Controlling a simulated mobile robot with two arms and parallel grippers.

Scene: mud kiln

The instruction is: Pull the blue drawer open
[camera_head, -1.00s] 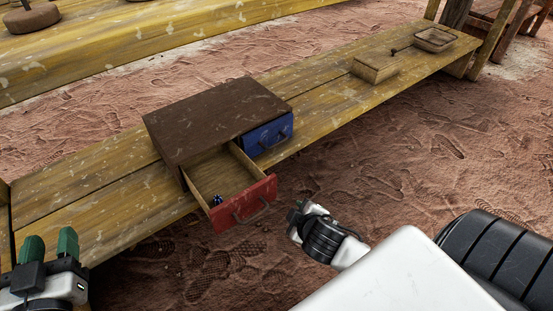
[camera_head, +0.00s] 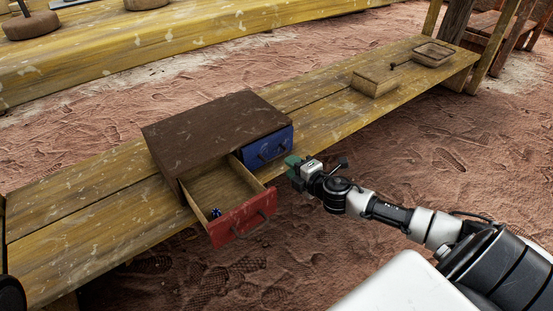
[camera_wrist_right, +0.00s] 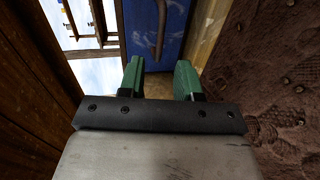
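The blue drawer (camera_head: 267,144) sits shut in the dark brown wooden cabinet (camera_head: 210,130) on the bench, with a handle on its front. My right gripper (camera_head: 291,164) is just in front of it, to the right of the open red drawer. In the right wrist view, the blue drawer front (camera_wrist_right: 178,42) and its handle (camera_wrist_right: 161,25) show ahead of the fingertips. The green fingers of the right gripper (camera_wrist_right: 160,70) are apart with nothing between them, and the handle is beyond them. My left gripper is out of view.
The red drawer (camera_head: 238,223) stands pulled out beside the blue one, with a small dark blue thing (camera_head: 215,213) inside. A wooden box (camera_head: 376,82) and a shallow tray (camera_head: 433,54) stand farther right on the bench (camera_head: 330,100). The ground in front is clear.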

